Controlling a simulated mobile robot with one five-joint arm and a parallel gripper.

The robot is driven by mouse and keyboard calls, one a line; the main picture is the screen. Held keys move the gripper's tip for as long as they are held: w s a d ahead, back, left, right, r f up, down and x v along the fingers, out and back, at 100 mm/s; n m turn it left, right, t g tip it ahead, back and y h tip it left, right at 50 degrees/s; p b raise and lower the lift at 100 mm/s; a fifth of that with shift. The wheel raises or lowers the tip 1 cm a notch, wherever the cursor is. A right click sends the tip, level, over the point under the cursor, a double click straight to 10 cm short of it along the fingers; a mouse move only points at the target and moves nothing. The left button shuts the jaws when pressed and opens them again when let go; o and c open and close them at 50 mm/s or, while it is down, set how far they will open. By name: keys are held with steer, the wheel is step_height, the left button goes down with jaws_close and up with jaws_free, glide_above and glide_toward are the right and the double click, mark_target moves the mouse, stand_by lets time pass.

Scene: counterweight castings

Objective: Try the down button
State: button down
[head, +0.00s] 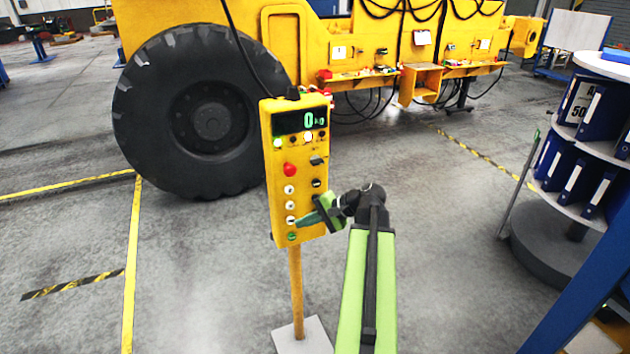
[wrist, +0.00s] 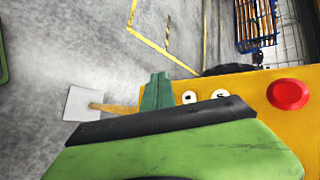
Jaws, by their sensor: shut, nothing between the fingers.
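A yellow control box (head: 298,170) stands on a yellow post, with a display reading 0 kg. A column of white buttons runs down its left side: an upper one (head: 289,189), a middle one (head: 290,205) and a lower one (head: 291,221). Their marks are too small to tell which is down. My gripper (head: 302,222) is shut and empty, its tips at the lower white button; I cannot tell whether they touch. In the wrist view the closed green fingers (wrist: 157,92) stand over the box's lower end, beside two visible white buttons (wrist: 205,95).
A red button (head: 290,169) sits above the white ones, a green one (head: 292,237) below. A big-wheeled yellow vehicle (head: 210,120) stands behind. A round shelf with blue binders (head: 580,165) is at the right. The floor left of the post is clear.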

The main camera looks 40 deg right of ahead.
mark_target(316, 183)
steer(key=s+d+r+m+t+h, duration=0.1)
steer(key=s+d+r+m+t, duration=0.1)
steer(key=d, duration=0.6)
steer(key=s+r+m, duration=0.1)
steer(key=s+r, duration=0.1)
steer(key=s, duration=0.1)
steer(key=shift+d+r+t, duration=0.35)
steer(key=shift+r+t, duration=0.05)
steer(key=shift+w+d, duration=0.55)
steer(key=shift+w, duration=0.8)
steer(key=shift+w+d, duration=0.5)
steer(key=shift+w, duration=0.85)
steer(key=shift+w+d, duration=0.55)
steer(key=shift+w, duration=0.8)
steer(key=shift+w+d+p, duration=0.2)
steer(key=shift+w+p, duration=0.05)
steer(key=shift+p, duration=0.05)
steer(key=shift+w+d, duration=0.15)
steer(key=shift+w, duration=0.25)
stand_by(1.8)
